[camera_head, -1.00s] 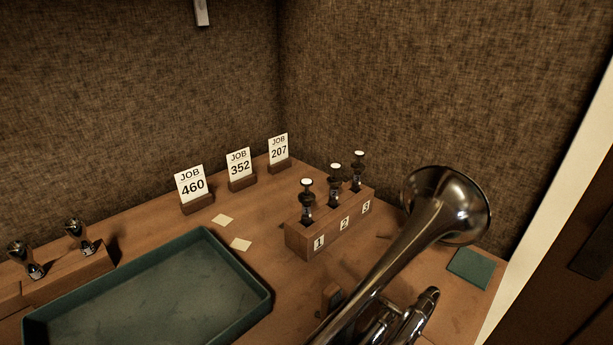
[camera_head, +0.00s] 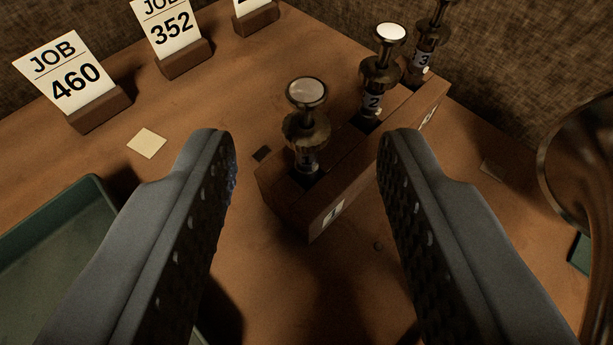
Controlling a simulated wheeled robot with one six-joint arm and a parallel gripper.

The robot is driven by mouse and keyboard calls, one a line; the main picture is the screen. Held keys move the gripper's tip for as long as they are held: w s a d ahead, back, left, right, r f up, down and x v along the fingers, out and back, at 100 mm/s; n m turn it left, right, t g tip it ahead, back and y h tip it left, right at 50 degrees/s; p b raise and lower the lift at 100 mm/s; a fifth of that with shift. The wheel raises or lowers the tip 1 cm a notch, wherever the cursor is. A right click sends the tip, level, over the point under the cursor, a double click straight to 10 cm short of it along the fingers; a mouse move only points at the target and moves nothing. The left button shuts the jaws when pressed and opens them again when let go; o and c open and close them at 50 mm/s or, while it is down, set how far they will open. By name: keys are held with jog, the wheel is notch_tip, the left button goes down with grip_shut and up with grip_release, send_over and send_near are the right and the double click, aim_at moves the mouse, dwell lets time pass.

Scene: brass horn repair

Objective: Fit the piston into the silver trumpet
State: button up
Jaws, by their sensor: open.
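Several things stand between and beyond the two dark fingers of my gripper (camera_head: 308,142), which is open and empty. A wooden block (camera_head: 284,201) holds three upright pistons with pale round tops. The piston in slot 1 (camera_head: 306,128) is nearest and shows between my fingertips, with no finger seen touching it. The piston in slot 2 (camera_head: 379,74) stands behind it to the right. The piston in slot 3 (camera_head: 424,52) is farthest, its top cut off. The silver trumpet (camera_head: 560,165) shows only part of its bell at the right edge; its valves are out of view.
Job cards 460 (camera_head: 63,73) and 352 (camera_head: 166,26) stand in wooden holders at the upper left. A green tray (camera_head: 93,192) lies left, partly behind my finger. A pale paper slip (camera_head: 147,144) lies flat. A green pad (camera_head: 579,254) shows at the right edge.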

aim_at(307, 110)
jog(key=shift+f+x, duration=0.2)
jog(key=shift+x, duration=3.6)
jog(key=shift+s, duration=0.1)
grip_shut()
